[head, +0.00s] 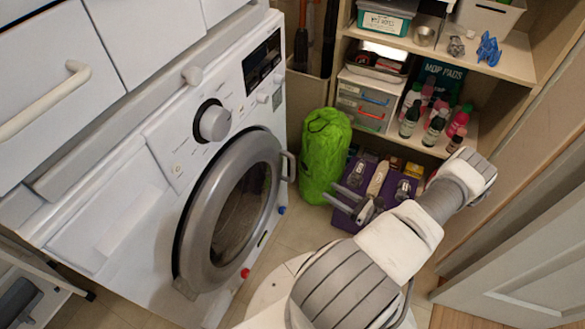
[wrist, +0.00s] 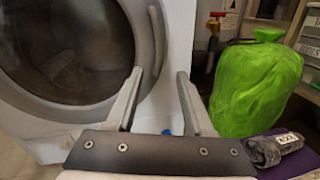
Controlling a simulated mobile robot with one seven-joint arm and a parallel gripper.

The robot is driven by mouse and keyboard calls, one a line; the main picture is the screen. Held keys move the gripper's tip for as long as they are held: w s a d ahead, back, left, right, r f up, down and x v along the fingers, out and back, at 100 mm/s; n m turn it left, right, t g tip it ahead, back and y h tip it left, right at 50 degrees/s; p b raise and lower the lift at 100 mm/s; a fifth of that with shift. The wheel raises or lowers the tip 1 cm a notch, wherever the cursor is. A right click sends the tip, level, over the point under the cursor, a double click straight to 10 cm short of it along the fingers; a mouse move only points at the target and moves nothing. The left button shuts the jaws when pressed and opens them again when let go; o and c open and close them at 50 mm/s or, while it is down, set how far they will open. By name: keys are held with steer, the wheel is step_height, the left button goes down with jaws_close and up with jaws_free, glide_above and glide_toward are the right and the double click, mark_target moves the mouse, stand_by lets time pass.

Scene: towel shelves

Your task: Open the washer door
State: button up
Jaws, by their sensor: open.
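The washer (head: 150,215) is white and stands at the left in the head view. Its round door (head: 203,235) has a grey ring and dark glass and looks closed. The door handle (head: 291,166) is a grey bar on the door's right side. In the wrist view the door (wrist: 65,50) fills the left, with the handle (wrist: 158,38) at its right edge. My gripper (head: 338,196) is open and empty, to the right of the door and apart from the handle. In the wrist view my gripper's fingers (wrist: 158,76) point toward the handle, which appears just beyond them.
A bright green bag (head: 324,155) stands close to the right of the washer. A purple box (head: 347,217) with small items lies on the floor near my gripper. Shelves (head: 515,60) with bottles and bins stand behind. Tiled floor (head: 297,236) is open before the washer.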

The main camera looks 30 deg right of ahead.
mark_target(293, 168)
steer(key=b+x, duration=0.2)
steer(key=x, duration=1.4)
steer(key=shift+w+a+r, duration=0.1)
steer(key=shift+w+a, duration=0.1)
steer(key=shift+w, duration=0.15)
jaws_close()
stand_by(0.6)
